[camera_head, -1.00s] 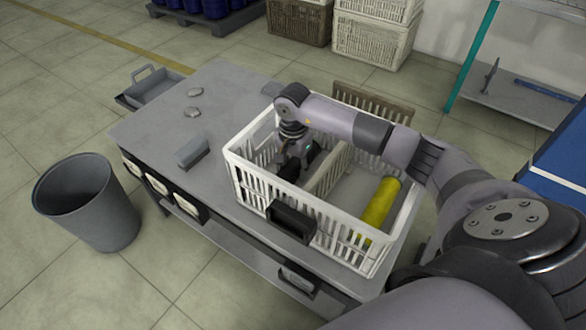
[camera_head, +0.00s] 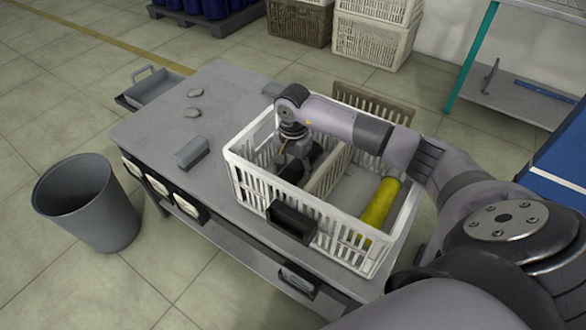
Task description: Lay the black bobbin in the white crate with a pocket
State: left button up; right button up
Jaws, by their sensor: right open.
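The white crate (camera_head: 247,187) stands on the grey table, and a divider (camera_head: 328,172) splits it into a left and a right compartment. My right gripper (camera_head: 294,164) reaches down into the left compartment and is open. A dark shape that looks like the black bobbin (camera_head: 290,174) lies low in that compartment at the fingertips, partly hidden by the gripper and the crate wall. Whether the fingers touch it cannot be told. My left gripper is not in view.
A yellow bobbin (camera_head: 380,204) lies in the right compartment. A black holder (camera_head: 292,222) is on the crate's front wall. A grey block (camera_head: 192,152) and two small flat pieces (camera_head: 195,112) lie on the table (camera_head: 235,95). A grey bin (camera_head: 88,205) stands at left.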

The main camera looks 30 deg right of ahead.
aim_at(293, 164)
jog(key=shift+r, duration=0.1)
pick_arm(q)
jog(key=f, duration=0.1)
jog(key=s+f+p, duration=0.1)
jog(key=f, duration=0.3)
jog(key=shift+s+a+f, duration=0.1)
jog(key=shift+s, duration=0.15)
pick_arm(e)
notch_tip(293, 164, up, 12)
pick_arm(q)
jog(key=shift+p, duration=0.35)
pick_arm(e)
jog(key=shift+r, duration=0.1)
